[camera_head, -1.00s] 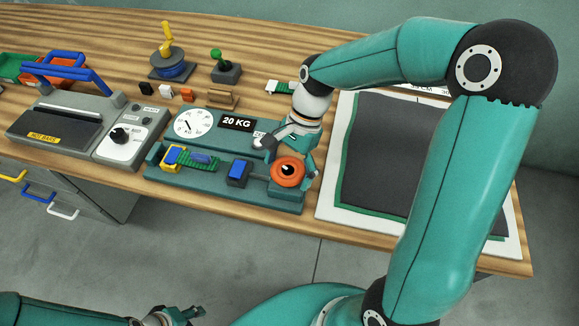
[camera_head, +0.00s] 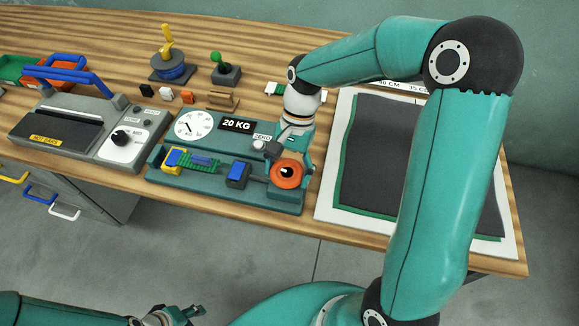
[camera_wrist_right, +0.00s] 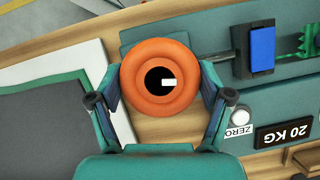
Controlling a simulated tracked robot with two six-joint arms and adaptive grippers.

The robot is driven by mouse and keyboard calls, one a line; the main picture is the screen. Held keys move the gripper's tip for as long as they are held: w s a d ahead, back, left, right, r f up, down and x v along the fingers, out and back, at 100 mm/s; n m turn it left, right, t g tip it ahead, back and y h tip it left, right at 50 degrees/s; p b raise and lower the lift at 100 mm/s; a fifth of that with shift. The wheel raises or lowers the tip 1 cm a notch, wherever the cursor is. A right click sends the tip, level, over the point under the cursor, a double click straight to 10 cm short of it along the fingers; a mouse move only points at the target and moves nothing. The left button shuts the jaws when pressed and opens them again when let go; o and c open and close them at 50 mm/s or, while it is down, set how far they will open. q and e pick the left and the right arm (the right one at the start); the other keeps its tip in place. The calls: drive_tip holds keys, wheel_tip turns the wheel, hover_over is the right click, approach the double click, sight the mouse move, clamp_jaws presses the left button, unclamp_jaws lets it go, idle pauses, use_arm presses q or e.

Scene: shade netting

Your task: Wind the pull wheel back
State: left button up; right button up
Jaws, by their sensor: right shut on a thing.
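The orange pull wheel (camera_head: 287,173) sits at the right end of the teal tester (camera_head: 224,190). It has a dark centre with a white mark, clearest in the right wrist view (camera_wrist_right: 160,62). My right gripper (camera_head: 290,165) comes down over the wheel, its two fingers (camera_wrist_right: 160,95) pressed on opposite sides of the rim. A blue clamp block (camera_head: 238,173) stands left of the wheel, and a yellow block (camera_head: 172,160) holds a green-and-blue piece (camera_head: 203,162) farther left. The round dial (camera_head: 194,126) is beside the 20 KG label (camera_head: 238,125). My left gripper (camera_head: 178,316) is open and empty at the bottom edge.
A grey machine (camera_head: 85,125) with a blue handle stands at the left. A dark sheet in a white frame (camera_head: 335,211) lies right of the wheel.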

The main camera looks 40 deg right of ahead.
drive_tip(key=n+g+h+p, duration=0.1)
drive_tip(key=n, duration=0.3)
drive_tip(key=shift+a+n, duration=0.15)
drive_tip(key=shift+n, duration=0.15)
drive_tip(key=n, duration=0.2)
drive_tip(key=n+g+h, duration=0.1)
drive_tip(key=n, duration=0.1)
drive_tip(key=shift+n+h, duration=0.3)
drive_tip(key=n+h, duration=0.2)
drive_tip(key=n, duration=0.3)
drive_tip(key=n+h, duration=0.1)
drive_tip(key=n, duration=0.1)
drive_tip(key=n+h, duration=0.1)
drive_tip(key=n, duration=0.2)
drive_tip(key=shift+n+t, duration=0.3)
drive_tip(key=shift+n, duration=0.3)
drive_tip(key=o, duration=1.1)
